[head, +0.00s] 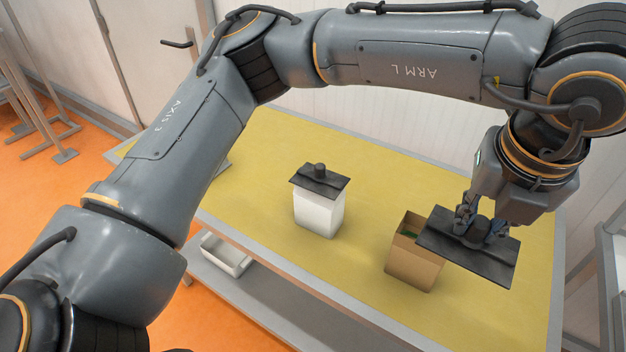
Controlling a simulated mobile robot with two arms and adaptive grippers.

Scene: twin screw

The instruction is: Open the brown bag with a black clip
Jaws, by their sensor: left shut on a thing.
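The brown bag (412,268) stands upright on the yellow table at the right, and part of its open top shows, with something green inside. My left gripper (482,226) is shut on the black clip (468,252), a flat dark plate with a knob. The clip is tilted and sits at the bag's right side, overlapping it in the picture; I cannot tell whether they touch. A white bag (319,214) stands to the left with its own black clip (320,180) on top. My right gripper is not in view.
The yellow table (265,205) has free room around the white bag and at its front. A white bin (226,254) sits on the lower shelf. A wall runs behind the table, and a grey rack stands at the far right.

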